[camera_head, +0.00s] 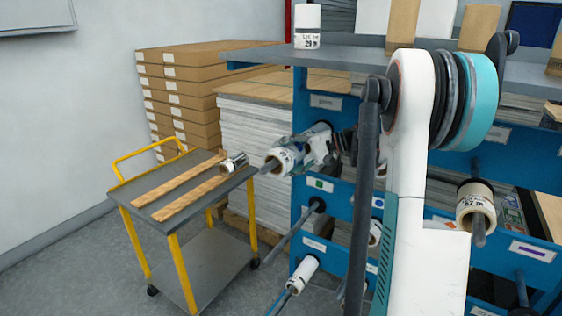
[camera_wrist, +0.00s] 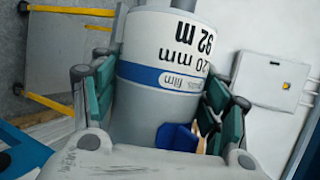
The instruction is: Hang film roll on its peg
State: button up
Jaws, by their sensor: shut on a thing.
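A white film roll (camera_head: 284,159) with printed lettering is held at the left edge of the blue rack. In the wrist view the film roll (camera_wrist: 160,70) shows a blue band and "20 mm 92 m" upside down. My gripper (camera_head: 309,149) is shut on it, with teal-padded fingers on both sides of it in the wrist view. A grey rod end (camera_head: 267,168) shows at the roll's left end; I cannot tell whether it is a peg through the core. A bare grey peg (camera_head: 292,238) sticks out from the rack below the roll.
Other rolls hang on the rack, one at the right (camera_head: 476,207) and one low down (camera_head: 303,268). A yellow-handled cart (camera_head: 180,183) with wooden strips and a small metallic cylinder (camera_head: 234,162) stands at left. Stacked boxes (camera_head: 180,85) stand behind. My arm hides part of the rack.

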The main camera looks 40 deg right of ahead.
jog(key=shift+w+d, duration=0.3)
jog(key=shift+d, duration=0.55)
jog(key=shift+w+d, duration=0.3)
jog(key=shift+d, duration=0.55)
jog(key=shift+w+d, duration=0.3)
jog(key=shift+d, duration=0.55)
jog(key=o, duration=1.4)
jog(key=v, duration=0.7)
jog(key=shift+s+d+r, duration=0.1)
jog(key=shift+s, duration=0.05)
